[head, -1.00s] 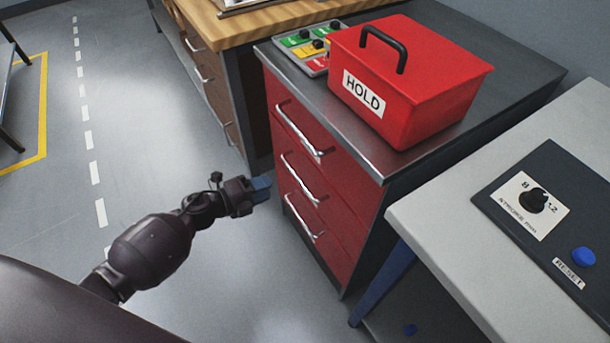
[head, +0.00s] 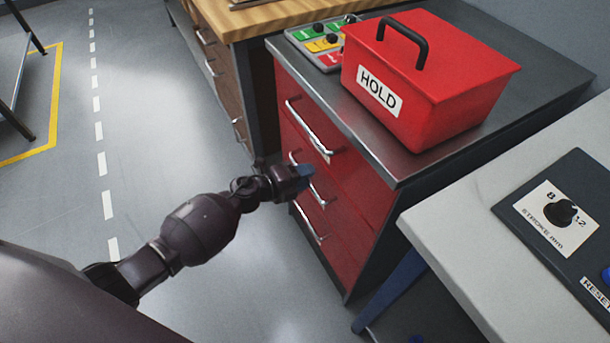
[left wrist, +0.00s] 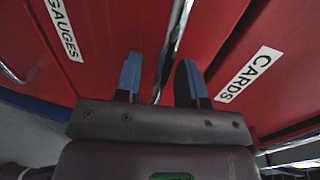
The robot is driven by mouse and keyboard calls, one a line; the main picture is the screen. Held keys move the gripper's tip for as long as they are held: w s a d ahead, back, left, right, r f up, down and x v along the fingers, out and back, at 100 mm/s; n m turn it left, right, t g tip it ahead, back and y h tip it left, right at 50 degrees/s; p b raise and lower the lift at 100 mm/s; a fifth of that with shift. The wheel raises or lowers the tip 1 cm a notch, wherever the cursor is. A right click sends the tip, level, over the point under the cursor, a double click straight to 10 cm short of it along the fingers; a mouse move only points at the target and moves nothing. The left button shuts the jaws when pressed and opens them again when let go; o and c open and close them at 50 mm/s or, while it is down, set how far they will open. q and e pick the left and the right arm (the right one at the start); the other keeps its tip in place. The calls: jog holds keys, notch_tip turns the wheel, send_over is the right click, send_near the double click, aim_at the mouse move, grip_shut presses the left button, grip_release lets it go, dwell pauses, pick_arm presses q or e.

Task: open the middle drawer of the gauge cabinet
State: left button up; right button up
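The red gauge cabinet (head: 398,168) has a dark grey top and three stacked drawers with silver bar handles. The middle drawer (head: 345,208) looks shut. My left gripper (head: 306,172) is at its front and hides part of the middle handle (head: 319,197). In the left wrist view the two blue fingertips (left wrist: 159,78) are apart, with the silver handle (left wrist: 179,28) running between them and a gap on each side. A GAUGES label (left wrist: 63,28) is to the left and a CARDS label (left wrist: 250,74) to the right. My right gripper is out of view.
A red HOLD box (head: 440,90) and a button panel (head: 322,45) stand on the cabinet. A light bench (head: 450,230) with a dial panel (head: 575,225) stands at the right. A wooden-topped bench (head: 262,22) is behind.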

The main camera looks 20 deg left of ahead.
pick_arm(q)
grip_shut()
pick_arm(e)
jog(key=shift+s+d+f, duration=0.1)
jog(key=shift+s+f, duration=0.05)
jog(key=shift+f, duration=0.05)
pick_arm(q)
jog(key=f+p+v, duration=0.1)
jog(key=f+v, duration=0.2)
jog(key=v, duration=1.2)
jog(key=s+f+v, duration=0.1)
jog(key=f+v, duration=0.2)
jog(key=v, duration=1.3)
jog(key=shift+a+f+p, duration=0.25)
jog(key=shift+a+p, duration=0.1)
jog(key=shift+a, duration=0.05)
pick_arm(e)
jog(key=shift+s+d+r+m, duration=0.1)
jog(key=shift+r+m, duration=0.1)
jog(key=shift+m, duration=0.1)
